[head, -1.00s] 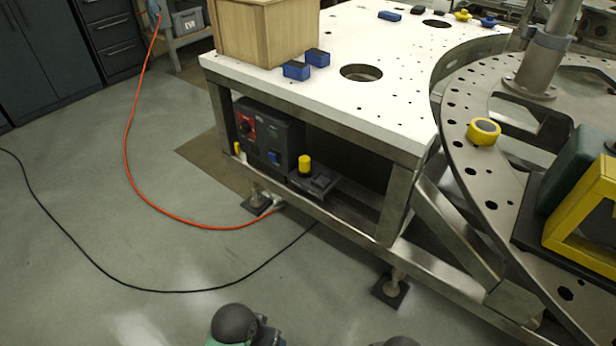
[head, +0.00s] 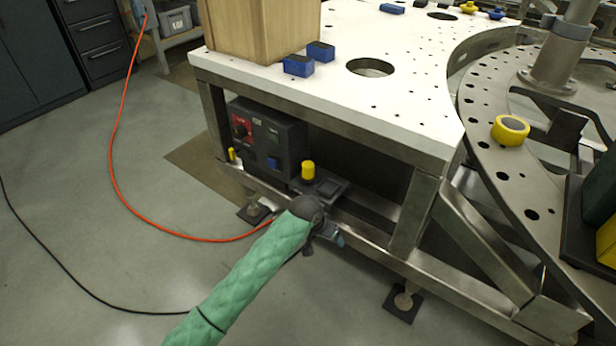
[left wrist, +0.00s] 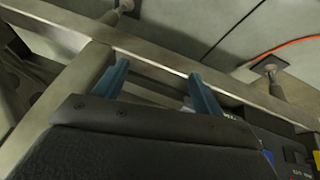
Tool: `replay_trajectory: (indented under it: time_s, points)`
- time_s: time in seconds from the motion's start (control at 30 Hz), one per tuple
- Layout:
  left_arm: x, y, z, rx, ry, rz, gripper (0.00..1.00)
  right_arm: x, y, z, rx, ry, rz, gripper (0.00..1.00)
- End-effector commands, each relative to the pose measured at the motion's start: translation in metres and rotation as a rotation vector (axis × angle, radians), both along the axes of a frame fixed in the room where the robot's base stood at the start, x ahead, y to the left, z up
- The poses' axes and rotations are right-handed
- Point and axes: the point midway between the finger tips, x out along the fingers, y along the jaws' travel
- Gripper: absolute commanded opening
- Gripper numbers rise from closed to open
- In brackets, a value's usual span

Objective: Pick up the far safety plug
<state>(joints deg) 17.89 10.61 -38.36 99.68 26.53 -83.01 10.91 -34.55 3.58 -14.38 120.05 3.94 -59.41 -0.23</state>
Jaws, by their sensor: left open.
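Two yellow plugs show under the white table in the head view. One yellow plug (head: 308,170) stands upright on a small dark box at the right of the black control box (head: 268,140). A smaller yellow plug (head: 232,154) is at the control box's left edge. I cannot tell for sure which is the far safety plug. My left gripper (head: 330,236) is low, in front of the lower rail, below and right of the larger plug and apart from it. In the left wrist view its two blue fingers (left wrist: 158,70) are spread and empty. My right gripper is not in view.
A steel lower rail (head: 375,255) and a table leg (head: 412,215) stand close to my left gripper. The white table top (head: 400,105) is above. An orange cable (head: 125,185) and a black cable lie on the floor. The floor at the left is mostly clear.

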Motion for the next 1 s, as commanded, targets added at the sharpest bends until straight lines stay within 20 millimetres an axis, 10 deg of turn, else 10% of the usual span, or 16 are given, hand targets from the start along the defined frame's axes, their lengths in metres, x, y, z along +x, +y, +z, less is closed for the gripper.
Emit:
replay_trajectory:
  time_s: [0.7,1.0]
  points:
    - [0.235,0.04,0.044,0.12,-0.087,0.08,0.7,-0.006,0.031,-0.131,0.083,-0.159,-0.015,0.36]
    - [0.291,0.07,0.075,0.145,-0.114,0.141,0.7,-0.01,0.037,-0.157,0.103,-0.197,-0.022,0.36]
